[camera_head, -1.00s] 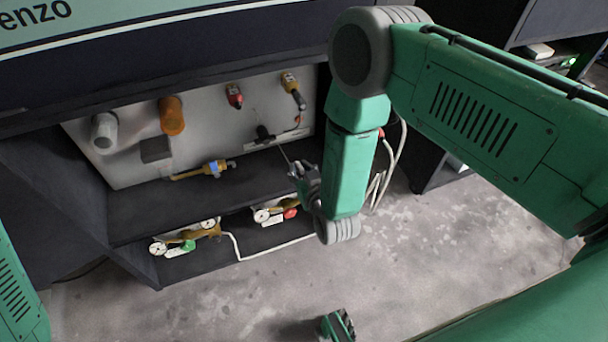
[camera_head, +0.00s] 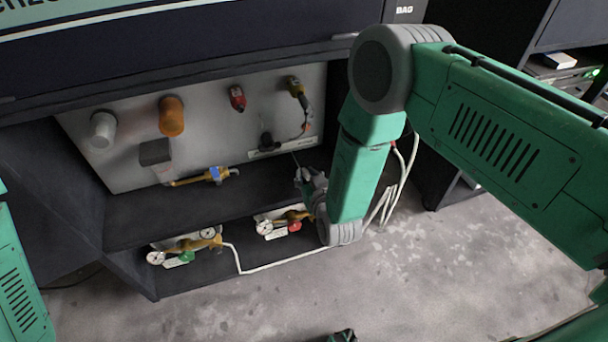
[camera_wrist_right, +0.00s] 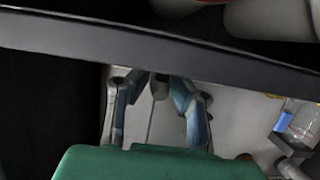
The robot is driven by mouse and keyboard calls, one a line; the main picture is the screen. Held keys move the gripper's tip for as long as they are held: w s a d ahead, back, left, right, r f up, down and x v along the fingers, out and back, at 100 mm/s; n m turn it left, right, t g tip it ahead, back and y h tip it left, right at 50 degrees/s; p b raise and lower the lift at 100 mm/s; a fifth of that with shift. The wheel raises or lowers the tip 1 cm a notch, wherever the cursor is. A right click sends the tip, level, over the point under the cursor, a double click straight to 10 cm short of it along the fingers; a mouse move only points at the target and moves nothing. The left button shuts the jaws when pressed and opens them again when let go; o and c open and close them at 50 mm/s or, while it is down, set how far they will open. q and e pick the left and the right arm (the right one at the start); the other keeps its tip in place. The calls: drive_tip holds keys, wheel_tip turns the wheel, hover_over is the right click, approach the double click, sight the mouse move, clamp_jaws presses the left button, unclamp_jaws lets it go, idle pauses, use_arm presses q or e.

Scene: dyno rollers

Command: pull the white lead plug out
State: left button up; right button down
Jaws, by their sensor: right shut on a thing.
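My right gripper (camera_head: 302,176) is in front of the panel's lower right, below the power strip (camera_head: 285,148). In the right wrist view its two fingers (camera_wrist_right: 158,80) close on a small grey piece (camera_wrist_right: 160,90). I cannot make out whether that piece is the white lead plug. A thin line runs forward from the gripper. A white lead (camera_head: 398,175) hangs in loops behind my right forearm, and its end is hidden. A black plug (camera_head: 266,140) sits at the strip.
The recessed shelf (camera_head: 140,215) has a dark front edge. A blue-and-yellow valve (camera_head: 213,174) and an orange knob (camera_head: 171,116) are on the panel to the left. Gauge fittings (camera_head: 185,247) lie below. The floor (camera_head: 440,260) is clear at right.

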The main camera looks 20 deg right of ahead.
drive_tip(key=c, duration=1.4)
unclamp_jaws()
drive_tip(key=shift+s+a+r, duration=0.1)
drive_tip(key=shift+a, duration=0.35)
drive_tip(key=shift+s, duration=0.3)
drive_tip(key=v, duration=1.1)
drive_tip(key=shift+s+r, duration=0.1)
use_arm(q)
drive_tip(key=shift+a, duration=0.1)
